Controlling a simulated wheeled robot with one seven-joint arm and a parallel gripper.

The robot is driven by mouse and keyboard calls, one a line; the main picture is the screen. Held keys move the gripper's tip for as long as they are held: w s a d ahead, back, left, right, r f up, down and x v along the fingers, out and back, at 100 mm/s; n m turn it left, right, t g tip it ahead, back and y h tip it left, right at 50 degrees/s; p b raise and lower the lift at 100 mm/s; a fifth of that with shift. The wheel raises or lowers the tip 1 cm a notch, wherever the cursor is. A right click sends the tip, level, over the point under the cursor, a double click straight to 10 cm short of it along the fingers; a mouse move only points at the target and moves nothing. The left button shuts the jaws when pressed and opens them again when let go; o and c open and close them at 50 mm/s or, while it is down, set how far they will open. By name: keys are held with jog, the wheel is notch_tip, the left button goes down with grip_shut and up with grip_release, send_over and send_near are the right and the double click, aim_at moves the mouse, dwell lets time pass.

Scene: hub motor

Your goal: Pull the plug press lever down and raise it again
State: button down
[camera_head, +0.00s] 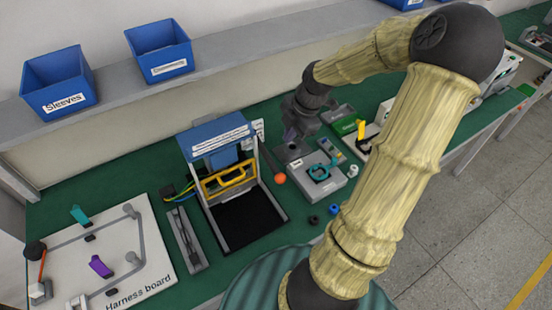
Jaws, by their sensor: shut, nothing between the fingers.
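The plug press (222,138) stands on the green bench left of centre, with a blue top, a yellow frame (229,179) and a dark base. Its lever (268,161) is a thin dark rod on the right side, slanting down toward the front and ending in an orange ball (279,179). My gripper (290,136) is behind and to the right of the ball, apart from it. It looks small and dark here, shut and empty. The lever's pivot is hard to make out.
A grey fixture with a teal ring (320,172) stands right of the lever. Small round parts (333,209) lie in front of it. A harness board (144,270) is at the left, a grey narrow tray (186,238) beside the press. Blue bins (159,50) sit on the shelf behind.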

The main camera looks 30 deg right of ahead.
aim_at(274, 166)
jog(key=x, duration=1.2)
jog(key=shift+a+f+p, duration=0.15)
jog(key=shift+p, duration=0.15)
jog(key=shift+f, duration=0.25)
jog(key=shift+f, duration=0.1)
jog(key=shift+w+a+f, duration=0.1)
jog(key=shift+f, duration=0.3)
jog(key=shift+s+a+f+b, duration=0.1)
jog(key=shift+s+f+b, duration=0.25)
jog(key=shift+f, duration=0.05)
jog(key=shift+s+r, duration=0.1)
jog(key=shift+r+p, duration=0.55)
jog(key=shift+p, duration=0.25)
jog(key=p+v, duration=0.2)
jog(key=v, duration=1.1)
jog(key=shift+d+r+p, duration=0.3)
jog(key=shift+p, duration=0.1)
